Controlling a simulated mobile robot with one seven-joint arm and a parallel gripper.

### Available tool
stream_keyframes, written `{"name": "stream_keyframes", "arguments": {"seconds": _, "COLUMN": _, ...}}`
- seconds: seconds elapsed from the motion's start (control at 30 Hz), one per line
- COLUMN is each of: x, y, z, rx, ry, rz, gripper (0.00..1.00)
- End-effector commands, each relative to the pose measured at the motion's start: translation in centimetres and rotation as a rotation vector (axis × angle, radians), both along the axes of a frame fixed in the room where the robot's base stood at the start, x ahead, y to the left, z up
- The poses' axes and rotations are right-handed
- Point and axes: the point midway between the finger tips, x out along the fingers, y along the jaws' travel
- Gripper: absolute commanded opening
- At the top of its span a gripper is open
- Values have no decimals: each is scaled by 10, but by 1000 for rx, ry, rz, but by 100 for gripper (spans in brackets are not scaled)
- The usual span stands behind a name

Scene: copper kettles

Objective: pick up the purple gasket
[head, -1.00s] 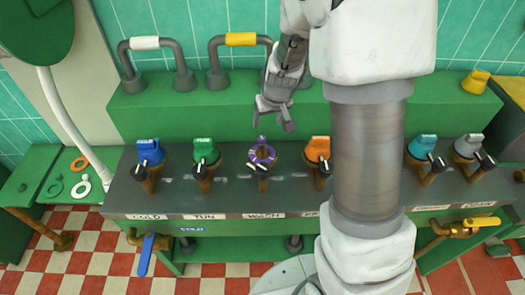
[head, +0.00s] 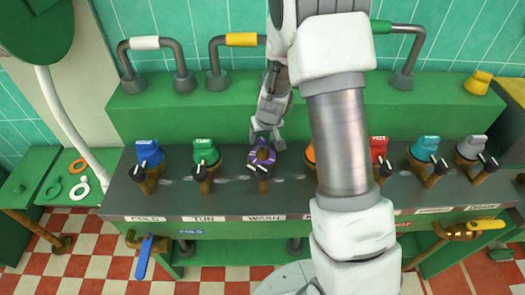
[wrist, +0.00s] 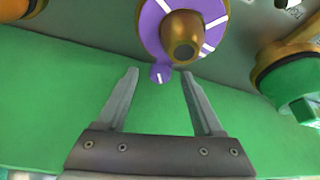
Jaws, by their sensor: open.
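The purple gasket (head: 262,154) with white stripes sits around the brass stem (head: 264,171) of the middle valve, the one above the WASH label. In the wrist view the purple gasket (wrist: 153,28) lies ahead of the fingers, around the brass stem (wrist: 183,40), with its small purple tab pointing back toward my gripper. My gripper (wrist: 158,75) is open and empty, its two fingertips just short of the ring on either side of the tab. In the head view my gripper (head: 265,136) is right behind the gasket. I cannot tell whether it touches.
Blue (head: 149,152) and green (head: 204,152) capped valves stand to the left. Orange, red, teal (head: 425,148) and grey valves stand to the right, partly behind my arm. A pipe with a yellow sleeve (head: 241,40) rises behind. Loose rings (head: 79,189) lie on a green side table at left.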

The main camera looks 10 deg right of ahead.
Motion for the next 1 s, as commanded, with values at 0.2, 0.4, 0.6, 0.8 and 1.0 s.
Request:
{"name": "stream_keyframes", "arguments": {"seconds": 0.2, "x": 0, "y": 0, "z": 0, "rx": 0, "ry": 0, "rz": 0, "gripper": 60}}
{"name": "stream_keyframes", "arguments": {"seconds": 0.4, "x": 0, "y": 0, "z": 0, "rx": 0, "ry": 0, "rz": 0, "gripper": 24}}
{"name": "stream_keyframes", "arguments": {"seconds": 0.6, "x": 0, "y": 0, "z": 0, "rx": 0, "ry": 0, "rz": 0, "gripper": 0}}
{"name": "stream_keyframes", "arguments": {"seconds": 0.8, "x": 0, "y": 0, "z": 1, "rx": 0, "ry": 0, "rz": 0, "gripper": 0}}
{"name": "stream_keyframes", "arguments": {"seconds": 1.0, "x": 0, "y": 0, "z": 7, "rx": -1, "ry": -2, "rz": 1, "gripper": 0}}
